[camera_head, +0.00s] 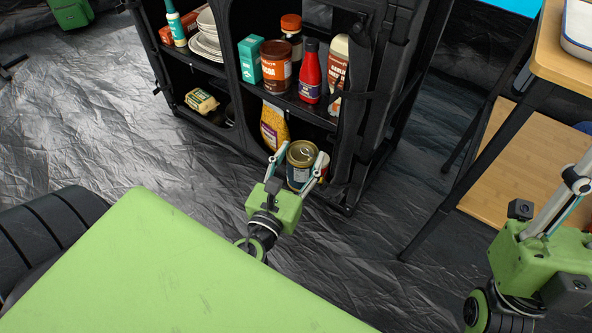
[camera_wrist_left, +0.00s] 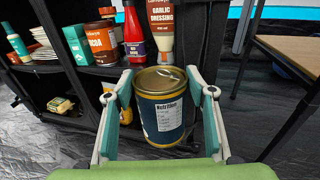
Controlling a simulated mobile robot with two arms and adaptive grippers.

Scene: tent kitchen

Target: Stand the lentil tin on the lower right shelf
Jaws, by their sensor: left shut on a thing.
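A dark blue tin with a gold lid (camera_head: 301,153) is between the fingers of my left gripper (camera_head: 304,150), which is shut on it. In the left wrist view the tin (camera_wrist_left: 160,108) is upright, with a white label too small to read surely. It is in front of the lower right compartment of the black shelf unit (camera_head: 232,68). I cannot tell whether its base touches anything. A yellow bag (camera_head: 273,127) stands in that compartment; a red and white item (camera_head: 322,165) is partly hidden beside the tin. My right gripper is partly in view at the right edge, its fingertips cut off.
The shelf above holds a brown cocoa jar (camera_head: 276,68), a red bottle (camera_head: 310,72) and a dressing bottle (camera_head: 338,75). A yellow packet (camera_head: 201,101) lies in the lower left compartment. A wooden table (camera_head: 565,55) stands at right. Floor in front is clear.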

